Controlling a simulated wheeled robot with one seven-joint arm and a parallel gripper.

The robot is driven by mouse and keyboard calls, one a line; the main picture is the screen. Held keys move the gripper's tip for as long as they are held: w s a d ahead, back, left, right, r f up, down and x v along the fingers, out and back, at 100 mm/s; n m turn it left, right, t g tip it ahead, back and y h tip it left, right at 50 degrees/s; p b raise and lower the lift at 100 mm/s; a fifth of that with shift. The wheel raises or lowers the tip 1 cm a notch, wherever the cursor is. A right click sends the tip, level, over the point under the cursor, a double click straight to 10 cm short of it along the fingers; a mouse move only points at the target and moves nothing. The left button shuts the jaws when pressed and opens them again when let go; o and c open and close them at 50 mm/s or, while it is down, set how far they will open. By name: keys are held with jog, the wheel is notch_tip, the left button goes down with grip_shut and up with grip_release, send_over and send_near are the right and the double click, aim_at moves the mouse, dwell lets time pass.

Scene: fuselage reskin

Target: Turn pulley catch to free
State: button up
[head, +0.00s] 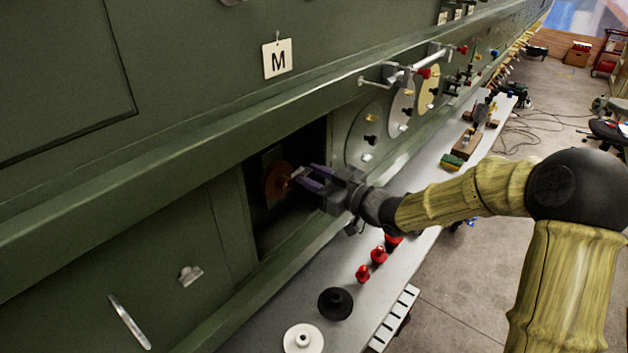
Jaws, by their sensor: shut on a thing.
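An orange-brown pulley disc (273,187) sits inside a dark square recess in the green fuselage panel. My gripper (299,178) reaches into the recess from the right, with its purple fingers at the hub of the pulley. The fingers are shut on a small piece at the hub, which I take as the pulley catch. The catch itself is mostly hidden by the fingertips, and its turn angle cannot be made out.
The recess (257,228) has close walls around my fingers. Round plates (367,138) with knobs and a rail lie right of it. A grey shelf (262,327) below holds red knobs (378,255), a black disc (335,303) and a white disc (303,339). Floor at right is partly open.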

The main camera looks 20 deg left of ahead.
jog(key=n+b, duration=0.2)
jog(key=b, duration=0.1)
jog(key=n+b, duration=0.1)
jog(key=b, duration=0.1)
jog(key=shift+f+n, duration=0.25)
jog(key=shift+n, duration=0.15)
jog(key=n+b, duration=0.4)
jog(key=b, duration=0.2)
jog(key=shift+n, duration=0.3)
jog(key=n+b, duration=0.4)
jog(key=b, duration=0.1)
jog(key=shift+n, duration=0.3)
jog(key=n+b, duration=0.4)
jog(key=shift+r, duration=0.2)
jog(key=o, duration=1)
